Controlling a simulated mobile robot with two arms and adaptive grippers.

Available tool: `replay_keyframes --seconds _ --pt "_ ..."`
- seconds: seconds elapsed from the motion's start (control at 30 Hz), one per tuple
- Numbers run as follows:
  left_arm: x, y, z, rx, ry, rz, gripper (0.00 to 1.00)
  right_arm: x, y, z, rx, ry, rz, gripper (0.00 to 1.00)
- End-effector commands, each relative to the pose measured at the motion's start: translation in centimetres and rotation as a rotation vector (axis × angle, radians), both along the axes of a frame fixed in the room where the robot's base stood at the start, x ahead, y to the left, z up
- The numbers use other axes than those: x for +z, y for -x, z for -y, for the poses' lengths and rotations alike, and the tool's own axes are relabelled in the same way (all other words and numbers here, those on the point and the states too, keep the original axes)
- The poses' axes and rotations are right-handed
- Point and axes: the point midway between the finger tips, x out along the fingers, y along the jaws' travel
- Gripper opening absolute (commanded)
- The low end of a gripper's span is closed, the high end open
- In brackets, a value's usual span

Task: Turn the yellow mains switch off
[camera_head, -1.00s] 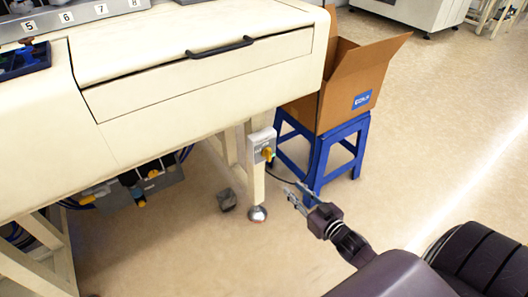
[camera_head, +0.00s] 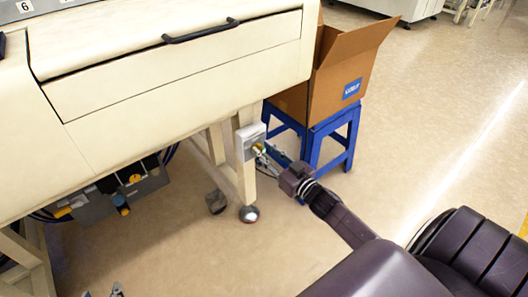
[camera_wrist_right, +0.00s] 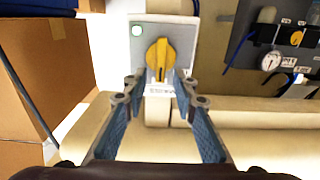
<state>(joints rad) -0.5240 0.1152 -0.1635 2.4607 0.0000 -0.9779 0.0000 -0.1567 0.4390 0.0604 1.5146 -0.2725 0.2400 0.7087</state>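The yellow mains switch (camera_wrist_right: 160,58) is a rotary knob on a light grey box (camera_head: 249,141) fixed to the machine's leg. In the right wrist view its grip ridge stands upright in the picture. My right gripper (camera_head: 264,153) is at the switch. In the wrist view its fingers (camera_wrist_right: 160,80) are spread, with the tips close to either side of the knob's lower part; I cannot tell whether they touch it. In the head view the gripper partly hides the knob. My left gripper (camera_head: 102,292) shows only its fingertips at the bottom edge, apart and empty.
The cream machine body (camera_head: 180,85) overhangs the switch. A blue stool (camera_head: 348,140) with an open cardboard box (camera_head: 335,88) stands close behind my right gripper. A gauge unit (camera_wrist_right: 285,50) is at the right in the wrist view. Open floor lies to the right.

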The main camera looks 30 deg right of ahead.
Motion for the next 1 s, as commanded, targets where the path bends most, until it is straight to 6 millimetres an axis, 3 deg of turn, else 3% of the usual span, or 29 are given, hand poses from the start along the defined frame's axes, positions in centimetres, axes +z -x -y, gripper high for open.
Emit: replay_keyframes --seconds 0.4,0.63,1.0 --pt "0.68 -0.61 0.27 -0.003 0.009 0.038 0.40 0.01 -0.62 -0.07 0.000 0.000 0.000 0.26" --pt "0.65 -0.60 0.26 -0.002 0.009 0.037 0.40 0.01 -0.61 -0.07 0.000 0.000 0.000 0.01" --pt "0.52 -0.45 0.21 -0.002 0.006 0.026 0.40 0.04 -0.59 -0.11 0.000 0.016 0.001 0.00"
